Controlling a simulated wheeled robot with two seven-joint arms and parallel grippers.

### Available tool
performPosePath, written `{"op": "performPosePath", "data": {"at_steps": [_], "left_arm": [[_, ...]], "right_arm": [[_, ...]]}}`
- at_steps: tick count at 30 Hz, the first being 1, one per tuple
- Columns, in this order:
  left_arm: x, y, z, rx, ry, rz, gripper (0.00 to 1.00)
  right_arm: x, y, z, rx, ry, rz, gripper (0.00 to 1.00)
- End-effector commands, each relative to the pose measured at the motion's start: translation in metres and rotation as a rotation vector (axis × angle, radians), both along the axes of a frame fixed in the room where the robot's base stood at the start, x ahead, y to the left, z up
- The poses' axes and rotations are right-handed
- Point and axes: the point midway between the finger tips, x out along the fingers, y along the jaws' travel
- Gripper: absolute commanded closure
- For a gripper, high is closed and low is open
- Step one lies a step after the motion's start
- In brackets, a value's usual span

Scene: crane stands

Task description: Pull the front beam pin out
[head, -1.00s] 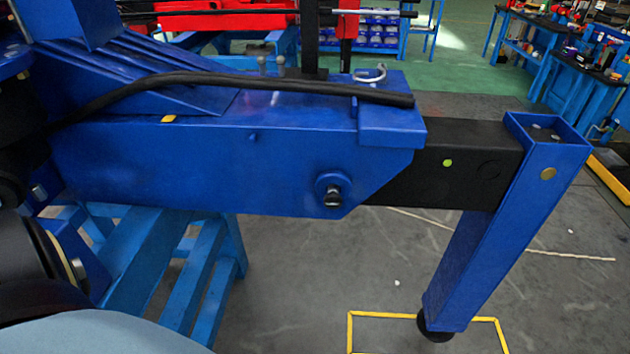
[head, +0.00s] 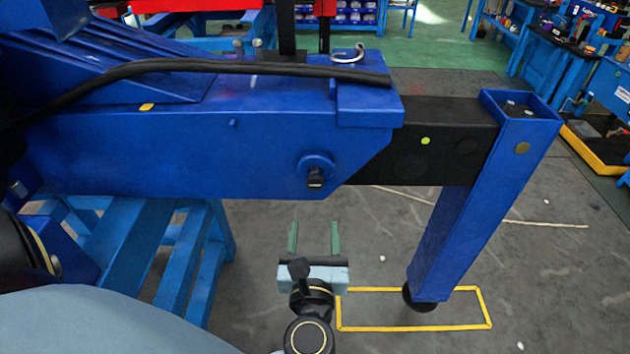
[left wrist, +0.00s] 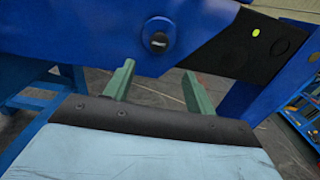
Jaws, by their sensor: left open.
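The front beam pin (head: 315,178) is a dark knob in a round blue boss on the side of the blue beam housing (head: 200,150). The pin also shows in the left wrist view (left wrist: 158,42), seated in its boss. My left gripper (head: 314,236) is open and empty, its two green fingers pointing toward the beam, below the pin in the head view. In the left wrist view the fingers (left wrist: 158,85) stand apart with the pin beyond them, not touching it. My right gripper is not in view.
A black inner beam (head: 425,155) runs right from the housing to a blue leg (head: 465,210) standing over a yellow floor outline (head: 410,328). A black hose (head: 230,66) lies along the housing top. A light blue trestle (head: 150,240) stands below left.

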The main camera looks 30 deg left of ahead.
Motion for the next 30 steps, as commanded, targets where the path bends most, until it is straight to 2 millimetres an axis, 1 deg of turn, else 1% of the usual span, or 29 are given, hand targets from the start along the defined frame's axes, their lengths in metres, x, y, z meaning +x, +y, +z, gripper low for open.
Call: {"op": "performPosePath", "data": {"at_steps": [2,5,15,21,25,30], "left_arm": [[0.003,0.004,0.004,-0.021,-0.014,0.010,0.45],[0.014,0.011,0.005,-0.021,-0.016,0.011,0.45],[0.075,0.047,0.005,-0.015,-0.014,0.008,0.45],[0.101,0.063,0.004,-0.015,-0.012,0.006,0.45],[0.110,0.069,0.003,-0.016,-0.011,0.007,0.45],[0.113,0.071,0.003,-0.016,-0.011,0.007,0.45]], "right_arm": [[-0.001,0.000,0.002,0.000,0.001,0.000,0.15],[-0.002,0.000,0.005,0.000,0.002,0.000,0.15],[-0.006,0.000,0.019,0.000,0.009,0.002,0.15],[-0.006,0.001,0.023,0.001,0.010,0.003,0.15],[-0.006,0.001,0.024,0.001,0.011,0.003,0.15],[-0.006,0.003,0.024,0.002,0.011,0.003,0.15]]}}
